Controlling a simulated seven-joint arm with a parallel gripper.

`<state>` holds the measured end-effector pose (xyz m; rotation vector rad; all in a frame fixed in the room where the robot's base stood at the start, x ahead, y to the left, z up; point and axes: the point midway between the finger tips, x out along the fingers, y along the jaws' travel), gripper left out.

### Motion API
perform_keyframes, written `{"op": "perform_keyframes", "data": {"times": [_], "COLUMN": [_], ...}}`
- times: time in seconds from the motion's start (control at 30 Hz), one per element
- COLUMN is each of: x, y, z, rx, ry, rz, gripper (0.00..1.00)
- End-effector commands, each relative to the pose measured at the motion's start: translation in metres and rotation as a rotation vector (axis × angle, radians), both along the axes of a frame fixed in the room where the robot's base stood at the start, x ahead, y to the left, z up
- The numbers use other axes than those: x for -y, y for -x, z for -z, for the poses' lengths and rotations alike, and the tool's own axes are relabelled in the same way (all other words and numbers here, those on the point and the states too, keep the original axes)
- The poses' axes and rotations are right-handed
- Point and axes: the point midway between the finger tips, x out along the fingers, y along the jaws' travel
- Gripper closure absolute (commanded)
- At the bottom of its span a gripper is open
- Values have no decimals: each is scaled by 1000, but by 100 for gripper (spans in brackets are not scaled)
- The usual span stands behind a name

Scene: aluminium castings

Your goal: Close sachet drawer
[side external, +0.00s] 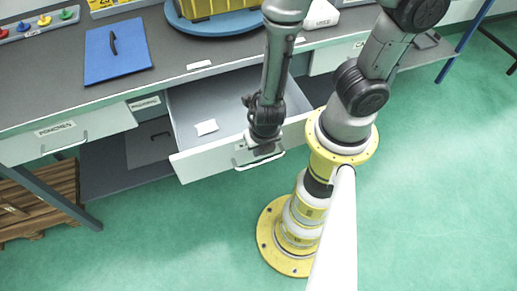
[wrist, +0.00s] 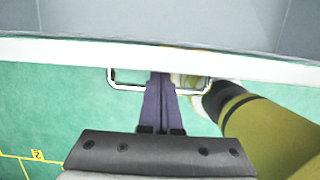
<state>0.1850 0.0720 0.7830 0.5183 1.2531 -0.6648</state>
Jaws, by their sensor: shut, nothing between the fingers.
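The sachet drawer (side external: 184,167) is pulled out from under the bench in the side view, with a small white slip (side external: 206,127) lying inside. Its white front and wire handle (side external: 271,161) face the floor side. In the wrist view the drawer's front edge (wrist: 60,50) runs across the picture, with the handle (wrist: 112,84) below it. My gripper (side external: 262,149) is at the drawer front by the handle. In the wrist view my gripper (wrist: 161,76) has its fingers together, overlapping the handle's opening; whether they touch the drawer front I cannot tell.
Another drawer (side external: 65,130) under the bench at left is closed. The benchtop (side external: 170,60) carries a blue board (side external: 117,50), a yellow crate on a round blue base (side external: 225,25), and a white box (side external: 322,14). A pallet (side external: 40,205) lies at lower left. Green floor in front is open.

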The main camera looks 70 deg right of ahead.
Motion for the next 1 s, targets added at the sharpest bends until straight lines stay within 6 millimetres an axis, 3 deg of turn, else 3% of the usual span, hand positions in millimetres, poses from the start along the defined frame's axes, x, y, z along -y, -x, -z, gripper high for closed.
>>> {"op": "perform_keyframes", "data": {"times": [0.67,1.0], "x": [4,37], "y": [-4,-36], "z": [5,5], "rx": [1,2], "ry": [-1,1], "rz": [3,11], "gripper": [100,100]}}
